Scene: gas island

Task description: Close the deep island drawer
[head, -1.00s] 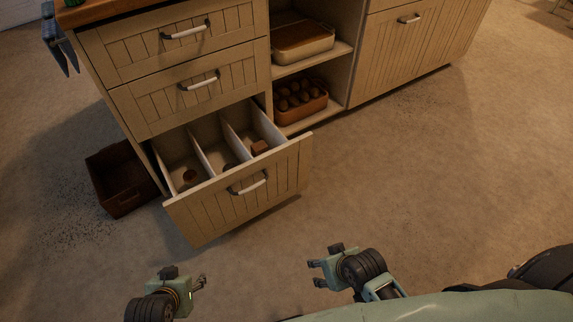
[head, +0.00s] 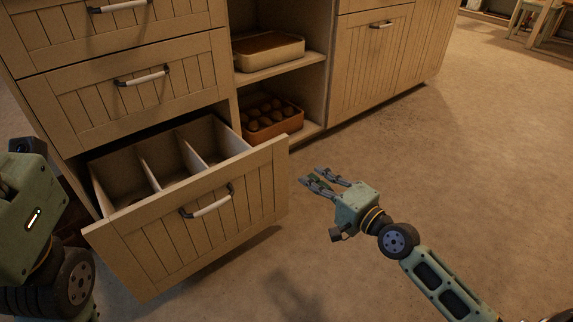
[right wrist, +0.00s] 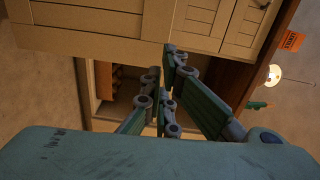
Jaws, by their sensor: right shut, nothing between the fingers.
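The deep island drawer (head: 245,215) is the lowest drawer in the head view and stands pulled out, its front well clear of the cabinet. Dividers split its inside into compartments. Its pale handle (head: 210,205) has dark ends. My right gripper (head: 312,178) is shut and empty, to the right of the drawer front and apart from it. Its fingers also show in the right wrist view (right wrist: 163,62), with cabinet fronts beyond. My left gripper's body (head: 28,215) is at the left edge of the head view, left of the drawer; its fingers are not visible.
Two shut drawers (head: 125,97) are above the deep one. Open shelves to the right hold a pale baking dish (head: 268,50) and a brown tray of round items (head: 272,118). A shut cabinet front (head: 375,60) is farther right. The floor at right is clear.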

